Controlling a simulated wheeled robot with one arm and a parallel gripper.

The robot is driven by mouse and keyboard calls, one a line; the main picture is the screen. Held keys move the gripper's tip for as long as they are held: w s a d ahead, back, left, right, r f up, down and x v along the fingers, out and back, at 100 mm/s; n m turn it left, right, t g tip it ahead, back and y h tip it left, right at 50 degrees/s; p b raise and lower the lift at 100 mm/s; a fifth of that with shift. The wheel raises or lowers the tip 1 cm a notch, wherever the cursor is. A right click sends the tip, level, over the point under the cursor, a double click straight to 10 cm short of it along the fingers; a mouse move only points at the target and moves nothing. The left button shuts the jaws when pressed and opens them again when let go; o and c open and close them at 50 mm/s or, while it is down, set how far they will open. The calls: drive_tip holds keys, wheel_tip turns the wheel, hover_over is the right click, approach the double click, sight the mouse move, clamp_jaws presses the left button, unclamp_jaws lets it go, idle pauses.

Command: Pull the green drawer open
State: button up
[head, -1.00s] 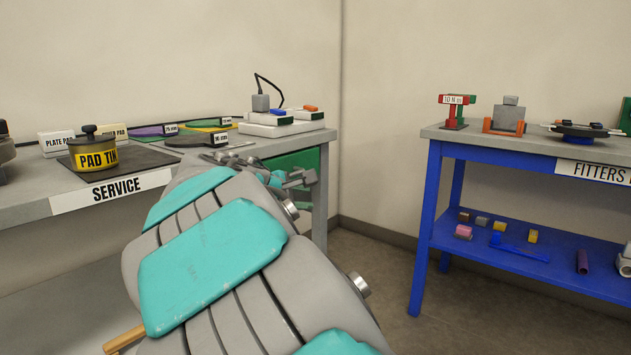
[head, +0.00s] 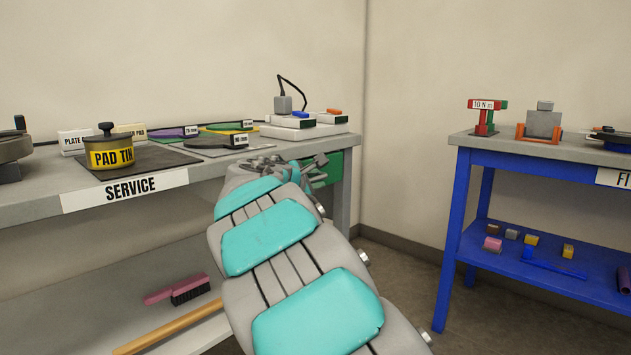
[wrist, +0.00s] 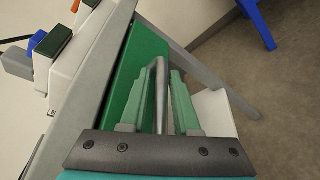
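The green drawer (head: 334,168) is under the right end of the grey service bench. In the head view my gripper (head: 312,168) is in front of it and covers part of its front. In the wrist view the green drawer front (wrist: 137,65) lies left of my gripper (wrist: 165,72). A grey bar handle (wrist: 161,95) shows between the two pale green fingers. The bar is close to the left finger, and a narrow gap shows by the right finger. The fingers look open around the bar. The drawer looks closed.
The bench top holds a yellow pad tin (head: 110,155), labelled plates and a white block (head: 293,131) with a plug. A brush (head: 188,289) lies on the lower shelf. A blue table (head: 455,235) stands to the right, with clear floor (head: 395,275) between.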

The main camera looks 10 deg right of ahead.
drive_tip(key=shift+c, duration=0.2)
clamp_jaws()
idle(1.3)
